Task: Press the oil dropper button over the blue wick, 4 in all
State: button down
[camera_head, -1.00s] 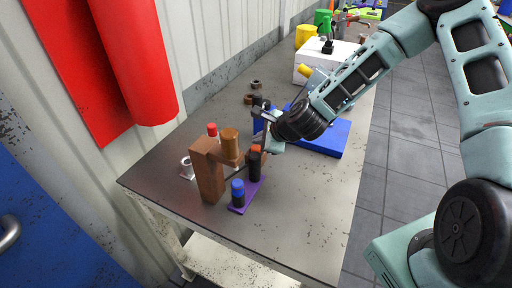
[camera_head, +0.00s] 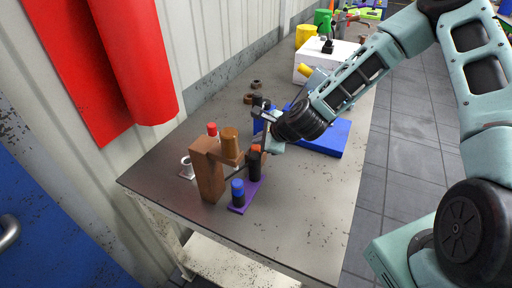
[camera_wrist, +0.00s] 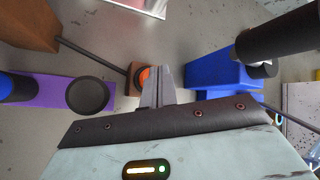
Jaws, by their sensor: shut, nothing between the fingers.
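A thin dark rod (camera_wrist: 95,55) runs from the stand to a small brown block with an orange round button (camera_wrist: 145,78). My gripper (camera_wrist: 158,84) is shut and empty, its tips right beside the orange button; I cannot tell whether they touch.
A blue block (camera_head: 325,136) lies just right of my gripper. A red-capped item (camera_head: 212,130) and a pale ring (camera_head: 187,165) sit behind the stand. The table's near right is bare.

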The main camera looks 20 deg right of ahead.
aim_at(259, 148)
jog(key=shift+f, duration=0.3)
jog(key=shift+f+b, duration=0.5)
jog(key=shift+b, duration=0.05)
dwell(0.6)
jog(key=shift+r+p, duration=0.8)
jog(key=shift+r, duration=0.15)
notch_tip(259, 148, up, 5)
jog(key=p, duration=0.4)
dwell(2.6)
